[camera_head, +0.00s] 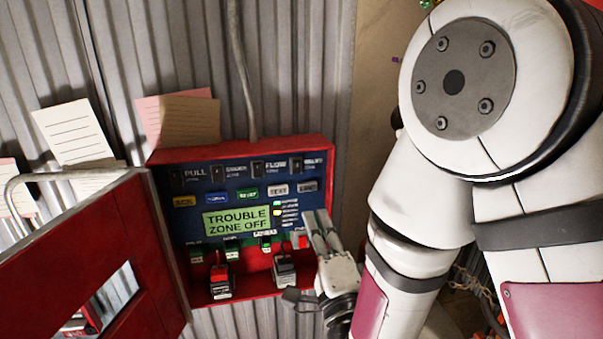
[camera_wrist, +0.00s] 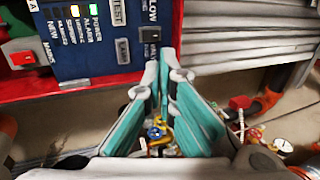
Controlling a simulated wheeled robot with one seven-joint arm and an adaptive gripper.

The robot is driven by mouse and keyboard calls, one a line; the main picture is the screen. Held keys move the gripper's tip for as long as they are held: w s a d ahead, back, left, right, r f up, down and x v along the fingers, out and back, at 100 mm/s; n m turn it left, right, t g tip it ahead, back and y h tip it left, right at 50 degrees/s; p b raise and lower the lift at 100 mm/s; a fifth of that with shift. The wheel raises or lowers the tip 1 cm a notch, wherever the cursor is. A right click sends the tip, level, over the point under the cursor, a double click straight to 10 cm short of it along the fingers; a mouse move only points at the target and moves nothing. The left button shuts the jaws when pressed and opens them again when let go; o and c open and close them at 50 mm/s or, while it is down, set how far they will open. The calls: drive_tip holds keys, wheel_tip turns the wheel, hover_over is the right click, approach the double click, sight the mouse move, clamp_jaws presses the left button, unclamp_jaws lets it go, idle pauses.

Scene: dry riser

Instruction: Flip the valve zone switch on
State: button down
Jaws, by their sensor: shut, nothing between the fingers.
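The red-framed control panel (camera_head: 250,240) is open, with a row of small dark switches along its top. The rightmost is the valve zone switch (camera_head: 296,165); its label is only partly legible. The green display (camera_head: 237,220) reads "TROUBLE ZONE OFF". My gripper (camera_head: 318,213) is shut and empty, pointing up at the panel's lower right side, below the switch. Its fingers (camera_wrist: 164,62) overlap the panel edge in the wrist view; contact cannot be told.
The red panel door (camera_head: 85,265) hangs open to the left. Lower on the panel are several small switches, a red button (camera_wrist: 21,57) and two larger keyed or plugged parts (camera_head: 221,280). Paper notes (camera_head: 75,132) hang on the corrugated wall. Pipes and valves lie below.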

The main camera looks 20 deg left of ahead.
drive_tip(key=b, duration=0.4)
approach(297, 163)
drive_tip(key=s, duration=0.1)
drive_tip(key=shift+d+b+x, duration=0.1)
drive_tip(key=shift+b+x, duration=0.25)
drive_tip(key=shift+x, duration=1.6)
drive_tip(key=shift+d+b+x, duration=0.15)
drive_tip(key=shift+b+x, duration=0.2)
drive_tip(key=shift+x, duration=1.6)
drive_tip(key=shift+w+f, duration=0.1)
drive_tip(key=shift+w, duration=0.1)
